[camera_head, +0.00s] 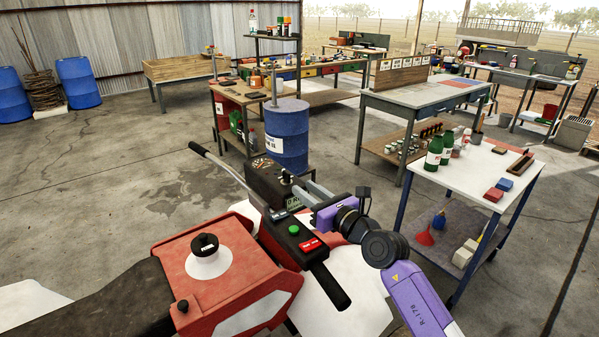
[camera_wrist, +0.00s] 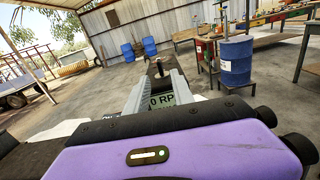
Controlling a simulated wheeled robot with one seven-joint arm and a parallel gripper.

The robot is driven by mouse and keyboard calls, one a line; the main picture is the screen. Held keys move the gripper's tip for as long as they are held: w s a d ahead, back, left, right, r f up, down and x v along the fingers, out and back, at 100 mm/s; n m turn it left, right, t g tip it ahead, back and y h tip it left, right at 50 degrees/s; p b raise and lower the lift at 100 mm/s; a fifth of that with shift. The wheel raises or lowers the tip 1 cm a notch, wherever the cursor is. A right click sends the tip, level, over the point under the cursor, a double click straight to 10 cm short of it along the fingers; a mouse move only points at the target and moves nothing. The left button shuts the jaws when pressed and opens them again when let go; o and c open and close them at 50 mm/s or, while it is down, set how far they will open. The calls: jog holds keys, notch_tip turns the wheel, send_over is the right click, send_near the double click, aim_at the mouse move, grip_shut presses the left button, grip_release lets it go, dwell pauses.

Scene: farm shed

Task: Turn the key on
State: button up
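The red machine (camera_head: 220,262) fills the lower left of the head view, with a black instrument box (camera_head: 268,180) at its front. A small dark upright piece, apparently the key (camera_head: 286,178), stands on the box; it also shows in the wrist view (camera_wrist: 160,68). A green display (camera_head: 294,203) is on the box's near face. My gripper (camera_head: 304,189) is at the box's near right side, fingers towards the key. In the wrist view my gripper (camera_wrist: 162,82) has its fingers apart, with the key ahead between them. Contact with the key cannot be told.
A black panel (camera_head: 299,241) with green and red buttons lies just below my gripper. A blue barrel (camera_head: 287,135) stands behind. A white-topped cart (camera_head: 480,170) with bottles stands right. Concrete floor is clear on the left.

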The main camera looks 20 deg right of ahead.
aim_at(289, 178)
jog(key=shift+n, duration=0.3)
jog(key=shift+b+x, duration=0.3)
jog(key=shift+x, duration=3.6)
grip_shut()
